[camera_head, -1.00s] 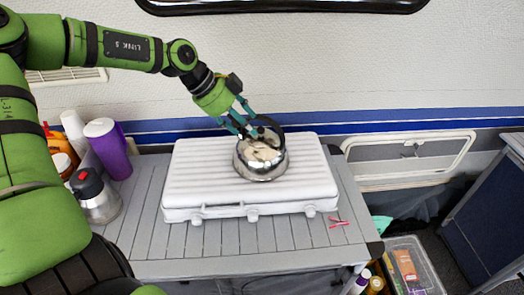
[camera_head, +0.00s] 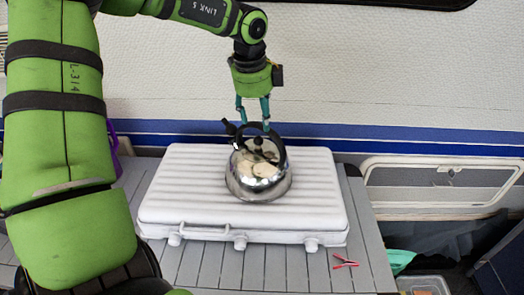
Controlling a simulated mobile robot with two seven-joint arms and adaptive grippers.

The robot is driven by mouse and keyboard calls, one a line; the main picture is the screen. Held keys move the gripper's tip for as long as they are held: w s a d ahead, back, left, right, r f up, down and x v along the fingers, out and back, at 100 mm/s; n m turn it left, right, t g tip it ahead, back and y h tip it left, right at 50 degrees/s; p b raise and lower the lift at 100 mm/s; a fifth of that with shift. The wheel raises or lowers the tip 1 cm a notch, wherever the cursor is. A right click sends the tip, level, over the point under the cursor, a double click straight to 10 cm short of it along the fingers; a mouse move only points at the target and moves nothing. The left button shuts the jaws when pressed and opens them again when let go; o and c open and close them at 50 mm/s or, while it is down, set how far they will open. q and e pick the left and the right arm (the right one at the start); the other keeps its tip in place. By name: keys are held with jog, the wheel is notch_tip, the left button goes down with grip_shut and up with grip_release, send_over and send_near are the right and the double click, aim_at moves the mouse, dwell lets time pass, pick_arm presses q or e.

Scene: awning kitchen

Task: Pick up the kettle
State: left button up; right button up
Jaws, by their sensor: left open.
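The kettle (camera_head: 259,181) is a round, shiny metal one with a black handle arching over its lid and a dark spout at its upper left. It stands upright on a white ribbed case (camera_head: 180,203) on the grey slatted table. My left gripper (camera_head: 254,125) points down from above, at the top of the kettle's handle, with its two teal fingers apart. I cannot tell whether the fingers straddle the handle or are just behind it. My right gripper is not in view.
A small red item (camera_head: 344,262) lies on the slatted table (camera_head: 215,268) in front of the case. A wall with a blue stripe stands close behind. My left arm covers the table's left side. A clear bin (camera_head: 424,285) is at the lower right.

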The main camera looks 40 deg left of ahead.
aim_at(258, 124)
pick_arm(q)
jog(key=shift+w+a+f+p, duration=0.1)
jog(key=shift+a+f+p, duration=0.1)
jog(key=shift+f+p, duration=0.35)
jog(key=shift+a+f+p, duration=0.15)
jog(key=shift+f+p, duration=0.3)
jog(key=shift+f, duration=0.1)
notch_tip(258, 124, down, 2)
jog(key=shift+w+a, duration=0.15)
jog(key=shift+w+f, duration=0.15)
jog(key=shift+f, duration=0.1)
jog(key=c, duration=1.1)
grip_shut()
jog(key=shift+w+r, duration=0.1)
jog(key=shift+r, duration=0.05)
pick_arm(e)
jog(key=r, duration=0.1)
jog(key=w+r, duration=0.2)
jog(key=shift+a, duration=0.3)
